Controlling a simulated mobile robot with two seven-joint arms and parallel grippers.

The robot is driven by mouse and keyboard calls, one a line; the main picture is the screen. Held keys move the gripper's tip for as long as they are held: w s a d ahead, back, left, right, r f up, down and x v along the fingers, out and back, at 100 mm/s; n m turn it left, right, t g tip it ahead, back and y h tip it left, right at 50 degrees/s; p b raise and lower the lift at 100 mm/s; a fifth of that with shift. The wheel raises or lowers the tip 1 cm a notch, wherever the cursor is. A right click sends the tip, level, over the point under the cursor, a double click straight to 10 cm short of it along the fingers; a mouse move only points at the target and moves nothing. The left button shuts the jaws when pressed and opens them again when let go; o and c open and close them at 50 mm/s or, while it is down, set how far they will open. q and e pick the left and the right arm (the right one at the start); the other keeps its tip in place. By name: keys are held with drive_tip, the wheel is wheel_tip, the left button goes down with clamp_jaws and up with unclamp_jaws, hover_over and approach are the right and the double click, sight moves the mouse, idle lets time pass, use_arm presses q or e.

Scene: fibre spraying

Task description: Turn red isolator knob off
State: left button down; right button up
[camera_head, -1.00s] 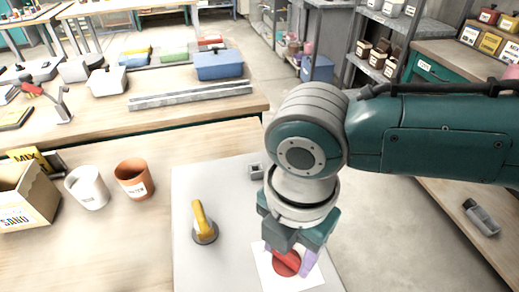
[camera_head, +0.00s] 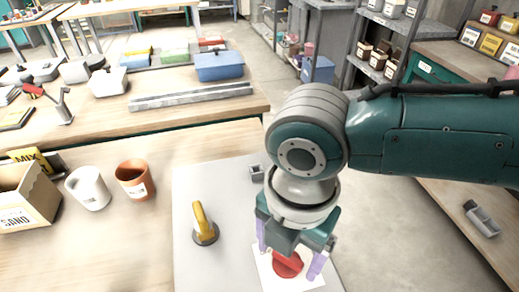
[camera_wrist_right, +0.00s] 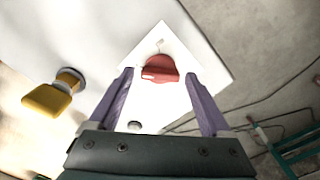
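The red isolator knob (camera_head: 287,264) is on a white square plate (camera_head: 306,282) on the grey panel. My right gripper (camera_head: 290,257) is over it, open, with a purple finger on either side of the knob in the picture. In the right wrist view the red knob (camera_wrist_right: 160,69) appears between the tips of the open right gripper (camera_wrist_right: 159,75). Both fingers look clear of the knob there, and nothing is held. I cannot tell the exact height of the fingertips above the plate. My left gripper is not in view.
A yellow-handled lever (camera_head: 203,222) stands on the grey panel (camera_head: 235,270) to the left of the knob. A small grey fitting (camera_head: 257,173) is near the panel's back edge. A white cup (camera_head: 88,188) and a terracotta cup (camera_head: 135,180) stand on the wooden bench further left.

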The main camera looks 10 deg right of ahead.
drive_tip(key=shift+o, duration=0.3)
drive_tip(key=shift+r, duration=0.1)
wheel_tip(320, 180, up, 10)
drive_tip(key=shift+p, duration=0.35)
